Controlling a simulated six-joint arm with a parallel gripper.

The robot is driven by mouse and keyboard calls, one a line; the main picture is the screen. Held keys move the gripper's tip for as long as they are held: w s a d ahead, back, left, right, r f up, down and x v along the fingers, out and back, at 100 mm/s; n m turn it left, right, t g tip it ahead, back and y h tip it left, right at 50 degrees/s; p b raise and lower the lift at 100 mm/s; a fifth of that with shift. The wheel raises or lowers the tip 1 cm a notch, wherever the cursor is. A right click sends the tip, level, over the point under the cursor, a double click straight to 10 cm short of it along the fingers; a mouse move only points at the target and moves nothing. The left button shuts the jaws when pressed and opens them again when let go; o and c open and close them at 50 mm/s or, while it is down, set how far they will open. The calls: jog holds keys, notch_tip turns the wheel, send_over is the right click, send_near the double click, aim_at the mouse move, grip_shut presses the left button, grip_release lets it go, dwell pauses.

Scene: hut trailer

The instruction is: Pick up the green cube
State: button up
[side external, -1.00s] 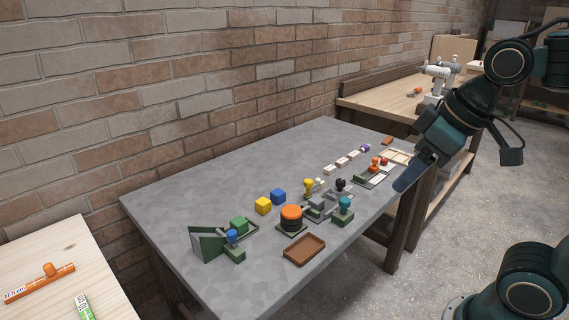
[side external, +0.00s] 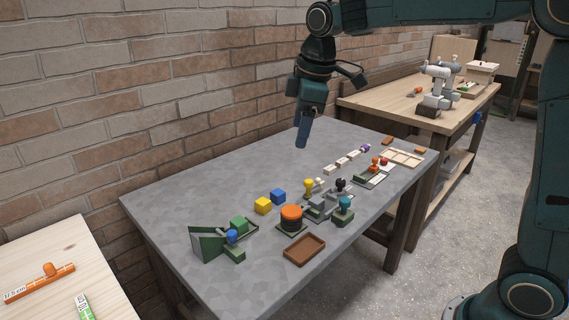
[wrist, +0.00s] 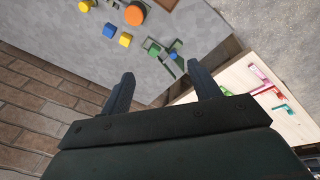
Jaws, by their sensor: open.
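The green cube (side external: 238,224) sits in a dark green tray-like fixture (side external: 206,245) at the near left part of the grey table, just behind a blue knob (side external: 232,237). In the wrist view the green cube (wrist: 154,50) shows small, beyond the fingertips. My gripper (side external: 302,142) hangs above the far part of the table, well apart from the cube and to its right. The wrist view shows my gripper (wrist: 162,78) with its two fingers spread and nothing between them.
A yellow cube (side external: 263,205), a blue cube (side external: 278,196), an orange round button (side external: 291,217) and a brown tray (side external: 304,250) stand right of the green cube. A brick wall (side external: 150,90) runs behind the grey table (side external: 190,200). The table's back left is clear.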

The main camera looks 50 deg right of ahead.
jog(key=w+a+f+n+g, duration=0.2)
jog(key=w+f+n, duration=0.3)
jog(key=w+f, duration=0.55)
jog(key=n, duration=0.4)
send_over(239, 221)
notch_tip(239, 221, down, 9)
jog(key=shift+d+f+g, duration=0.1)
jog(key=shift+f+g, duration=0.05)
jog(key=shift+g, duration=0.25)
jog(key=shift+f, duration=4.3)
jog(key=shift+w+f, duration=0.1)
jog(key=shift+f, duration=2.5)
jog(key=c, duration=1.1)
